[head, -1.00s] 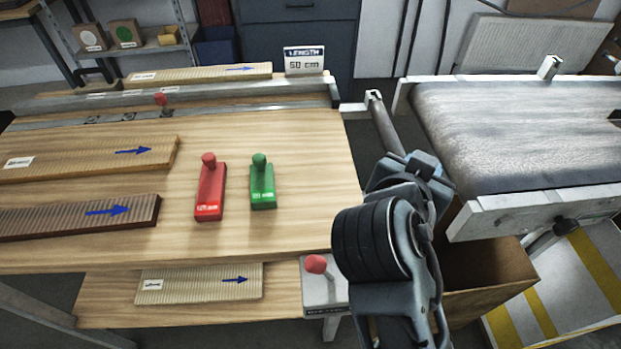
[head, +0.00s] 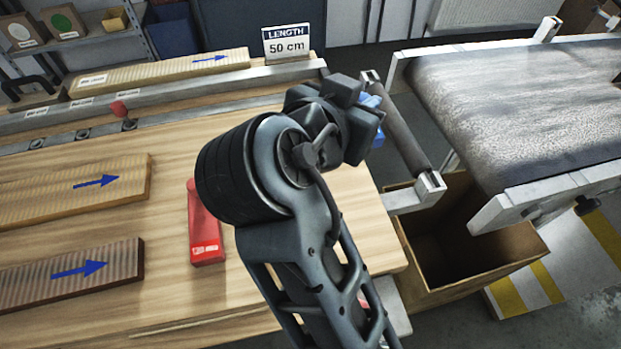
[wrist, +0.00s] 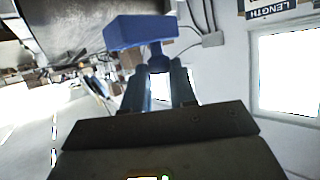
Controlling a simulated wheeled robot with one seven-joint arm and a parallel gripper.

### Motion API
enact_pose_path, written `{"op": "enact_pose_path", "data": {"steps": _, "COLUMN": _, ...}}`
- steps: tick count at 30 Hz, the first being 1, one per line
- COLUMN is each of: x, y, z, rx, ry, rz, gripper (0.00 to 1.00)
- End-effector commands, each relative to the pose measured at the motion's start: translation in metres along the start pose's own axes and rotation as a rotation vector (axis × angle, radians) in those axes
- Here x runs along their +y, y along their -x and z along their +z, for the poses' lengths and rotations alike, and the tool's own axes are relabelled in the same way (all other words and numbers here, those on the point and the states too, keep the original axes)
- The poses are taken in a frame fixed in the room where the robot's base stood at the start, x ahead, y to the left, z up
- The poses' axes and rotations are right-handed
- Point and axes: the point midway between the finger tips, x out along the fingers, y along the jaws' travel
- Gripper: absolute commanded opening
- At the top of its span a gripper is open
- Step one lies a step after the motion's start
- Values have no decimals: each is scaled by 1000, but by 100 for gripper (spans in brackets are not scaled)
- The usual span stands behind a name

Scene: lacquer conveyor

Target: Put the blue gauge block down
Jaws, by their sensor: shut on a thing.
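The blue gauge block (wrist: 142,32) is in my gripper (wrist: 158,76), which is shut on its knob in the wrist view. The block's body sits beyond the fingertips. In the head view only small blue parts of it (head: 372,102) show behind my wrist, near the table's right edge and the roller. I cannot tell whether it touches anything below. The red gauge block (head: 205,228) lies on the wooden table (head: 170,290), its upper part close to my arm in the picture. The green gauge block is not visible now.
Boards with blue arrows (head: 95,268) lie at left. A metal fence (head: 190,97) crosses the table's back, with a "LENGTH 50 cm" sign (head: 287,43) behind it. Right of the table are a roller (head: 403,130), an open cardboard box (head: 480,265) and a grey conveyor (head: 520,110).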

Motion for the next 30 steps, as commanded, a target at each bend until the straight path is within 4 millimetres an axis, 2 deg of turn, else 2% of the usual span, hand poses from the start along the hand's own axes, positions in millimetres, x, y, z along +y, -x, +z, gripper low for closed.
{"op": "enact_pose_path", "data": {"steps": 1, "x": -3, "y": 6, "z": 16, "rx": 1, "ry": 3, "rz": -5, "gripper": 0}}
{"op": "enact_pose_path", "data": {"steps": 6, "x": -11, "y": 29, "z": 48, "rx": 0, "ry": 3, "rz": -4, "gripper": 0}}
{"op": "enact_pose_path", "data": {"steps": 13, "x": -17, "y": 49, "z": 72, "rx": 1, "ry": 0, "rz": -2, "gripper": 0}}
{"op": "enact_pose_path", "data": {"steps": 19, "x": -17, "y": 48, "z": 83, "rx": 1, "ry": -1, "rz": 0, "gripper": 0}}
{"op": "enact_pose_path", "data": {"steps": 25, "x": -16, "y": 37, "z": 109, "rx": 0, "ry": 0, "rz": 0, "gripper": 0}}
{"op": "enact_pose_path", "data": {"steps": 30, "x": -16, "y": 36, "z": 110, "rx": 1, "ry": -2, "rz": 0, "gripper": 0}}
